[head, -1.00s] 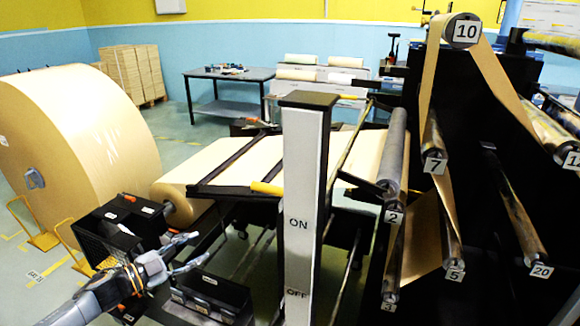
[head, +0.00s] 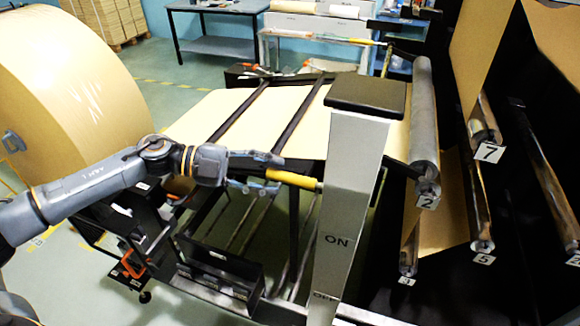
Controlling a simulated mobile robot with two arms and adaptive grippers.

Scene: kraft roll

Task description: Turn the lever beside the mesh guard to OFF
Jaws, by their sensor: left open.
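The lever has a yellow handle (head: 300,181) that sticks out to the left of a grey post (head: 348,190), above the post's ON label (head: 337,239). The OFF label (head: 324,296) is lower on the post, near the bottom of the view. My left gripper (head: 273,173) is open at the handle's free left end, with one finger above and one below it. I cannot tell whether the fingers touch it. The black mesh guard (head: 124,216) stands at lower left, partly hidden by my left arm. My right gripper is not in view.
A large kraft roll (head: 75,85) stands at left. Paper web (head: 225,110) runs behind the post. Numbered rollers (head: 424,120) stand close to its right. A black tray (head: 220,268) sits below my left gripper. A dark table (head: 215,35) is at the back.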

